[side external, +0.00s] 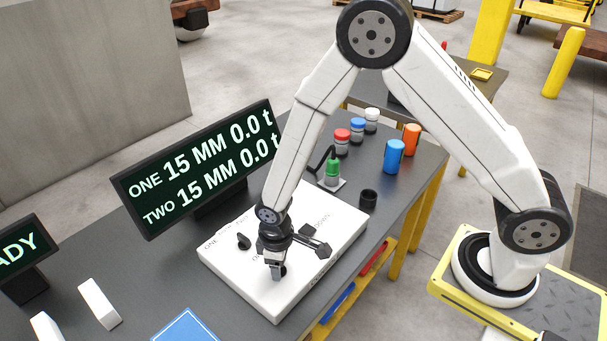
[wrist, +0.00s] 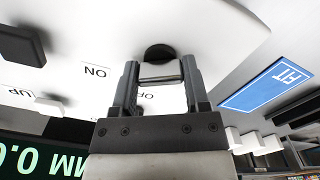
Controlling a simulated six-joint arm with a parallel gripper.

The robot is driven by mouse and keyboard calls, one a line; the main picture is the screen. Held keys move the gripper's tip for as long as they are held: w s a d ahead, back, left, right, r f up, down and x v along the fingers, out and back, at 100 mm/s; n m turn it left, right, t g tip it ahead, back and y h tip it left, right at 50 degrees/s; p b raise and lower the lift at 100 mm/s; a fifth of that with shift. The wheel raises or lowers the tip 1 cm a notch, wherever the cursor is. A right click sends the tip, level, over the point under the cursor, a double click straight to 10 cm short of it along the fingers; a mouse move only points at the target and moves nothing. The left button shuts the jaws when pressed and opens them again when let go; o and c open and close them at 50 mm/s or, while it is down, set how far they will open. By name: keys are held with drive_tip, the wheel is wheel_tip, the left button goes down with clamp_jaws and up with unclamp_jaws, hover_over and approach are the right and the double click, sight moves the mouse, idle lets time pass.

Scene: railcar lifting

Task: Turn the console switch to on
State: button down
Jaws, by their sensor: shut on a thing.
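The white console (side external: 335,225) lies on the dark bench, and my gripper (side external: 277,270) reaches down to its near part. In the wrist view my gripper (wrist: 160,70) is shut on the console switch, a dark round-ended piece (wrist: 158,52) showing at the fingertips. Much of the switch is hidden by the fingers. The ON label (wrist: 95,71) is left of the fingers, and the OFF label (wrist: 148,96) is partly hidden between them. The switch's exact angle is hard to tell.
Other black console controls (side external: 243,241) stand close to my gripper. A display (side external: 200,165) behind reads 15 MM and 0.0 t for ONE and TWO. A green-topped item (side external: 332,170), a black cup (side external: 368,199) and coloured cylinders (side external: 394,155) stand beyond the console. A blue FIT mat (side external: 187,328) lies in front.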

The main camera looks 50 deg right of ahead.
drive_tip(key=shift+c, duration=0.4)
unclamp_jaws()
drive_tip(key=shift+r, duration=0.15)
drive_tip(key=shift+r, duration=3.8)
drive_tip(key=shift+d+r, duration=0.3)
drive_tip(key=shift+d, duration=0.1)
drive_tip(key=s+d+r+m+t, duration=0.1)
drive_tip(key=s+d+r+m, duration=0.2)
drive_tip(key=d, duration=0.3)
drive_tip(key=s+d+r+m+t, duration=0.1)
drive_tip(key=s+d+r+m, duration=0.1)
drive_tip(key=s+d+r, duration=0.2)
drive_tip(key=d, duration=0.2)
drive_tip(key=shift+s+d+m+t, duration=0.2)
drive_tip(key=shift+d+m+t, duration=0.1)
drive_tip(key=shift+d+m, duration=0.1)
